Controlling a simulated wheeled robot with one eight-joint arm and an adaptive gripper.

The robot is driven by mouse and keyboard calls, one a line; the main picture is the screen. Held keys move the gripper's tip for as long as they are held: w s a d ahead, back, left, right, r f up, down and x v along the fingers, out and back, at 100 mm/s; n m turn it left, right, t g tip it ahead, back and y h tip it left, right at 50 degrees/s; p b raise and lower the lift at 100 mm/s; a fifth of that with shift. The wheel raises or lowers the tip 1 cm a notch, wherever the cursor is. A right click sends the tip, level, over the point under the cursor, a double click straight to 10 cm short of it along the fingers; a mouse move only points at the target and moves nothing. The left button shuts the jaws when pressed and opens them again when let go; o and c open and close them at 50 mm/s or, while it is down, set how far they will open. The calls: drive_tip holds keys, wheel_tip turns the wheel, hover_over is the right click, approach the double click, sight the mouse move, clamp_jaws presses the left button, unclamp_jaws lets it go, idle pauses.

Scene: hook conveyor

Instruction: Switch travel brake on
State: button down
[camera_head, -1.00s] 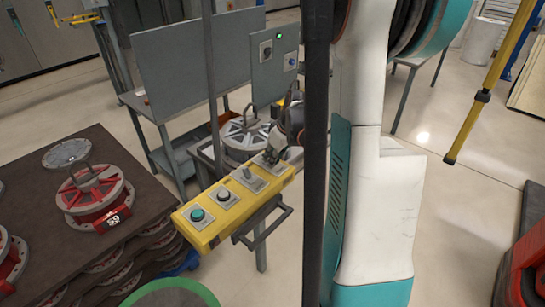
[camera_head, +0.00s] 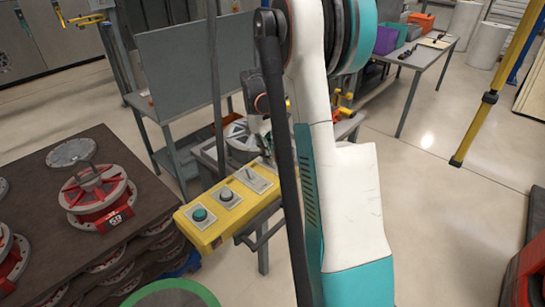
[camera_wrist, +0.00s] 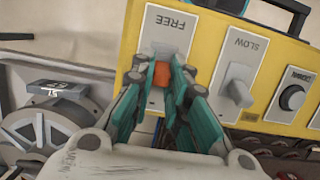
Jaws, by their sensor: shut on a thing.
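The yellow control box (camera_head: 240,205) stands on a stand in the middle of the head view, with a row of grey control plates. In the wrist view, the box (camera_wrist: 215,20) shows a plate (camera_wrist: 168,28) marked FREE, upside down. My gripper (camera_wrist: 163,72) is at this plate, its teal fingers closed around its switch. An orange part (camera_wrist: 158,75) shows between the fingers; most of the switch is hidden. The SLOW switch (camera_wrist: 240,85) is just right, clear of the fingers. In the head view, my arm hides the FREE switch and fingertips.
A black button (camera_wrist: 292,97) is further right on the box. A grey drum-like part (camera_wrist: 45,125) lies left of my gripper. A red part (camera_head: 97,195) sits on the brown stack at left. A bench with bins (camera_head: 410,50) stands at the back right.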

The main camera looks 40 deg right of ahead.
drive_tip(key=shift+w+f+g+b, duration=0.2)
drive_tip(key=shift+w+g+b, duration=0.2)
drive_tip(key=shift+g, duration=0.6)
drive_tip(key=c, duration=1.6)
unclamp_jaws()
drive_tip(key=shift+o, duration=0.2)
drive_tip(key=shift+r, duration=0.1)
drive_tip(key=v, duration=0.7)
drive_tip(key=shift+w, duration=0.15)
drive_tip(key=shift+a+r, duration=0.1)
